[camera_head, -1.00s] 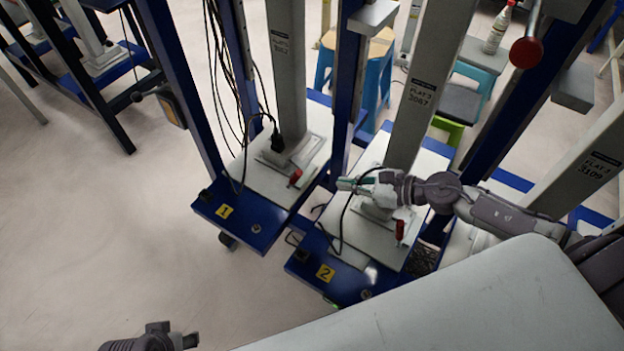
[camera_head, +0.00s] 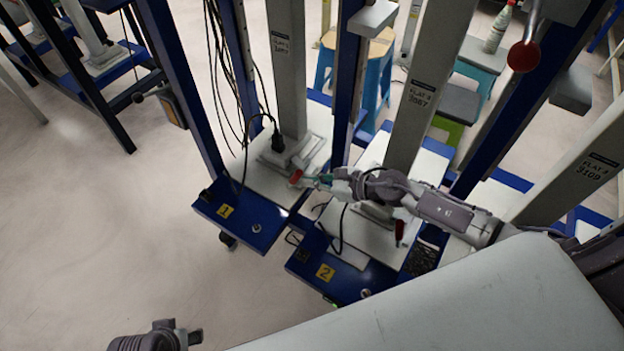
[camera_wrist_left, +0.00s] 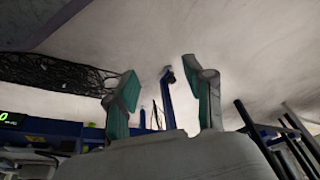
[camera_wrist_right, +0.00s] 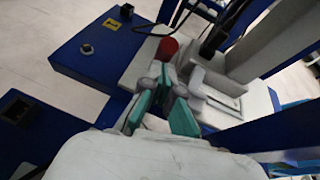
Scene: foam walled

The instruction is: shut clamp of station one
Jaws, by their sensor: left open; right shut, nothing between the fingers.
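Station one is the blue base with the yellow "1" label (camera_head: 226,211). Its clamp has a red handle (camera_head: 295,177), at the front right of the white plate by the foot of the grey column. The red handle end also shows in the right wrist view (camera_wrist_right: 168,47), just beyond the fingertips. My right gripper (camera_head: 318,181) reaches in from the right, shut and empty, with its tips at or very near the handle; contact cannot be told. In the right wrist view its green-padded fingers (camera_wrist_right: 160,95) are close together. My left gripper (camera_wrist_left: 165,90) is open and empty, away from the stations.
Station two, with its "2" label (camera_head: 325,272) and red clamp handle (camera_head: 399,230), stands beside station one under my right arm. Blue uprights (camera_head: 348,90) and hanging black cables (camera_head: 222,80) flank station one. Floor (camera_head: 110,220) to the left is clear.

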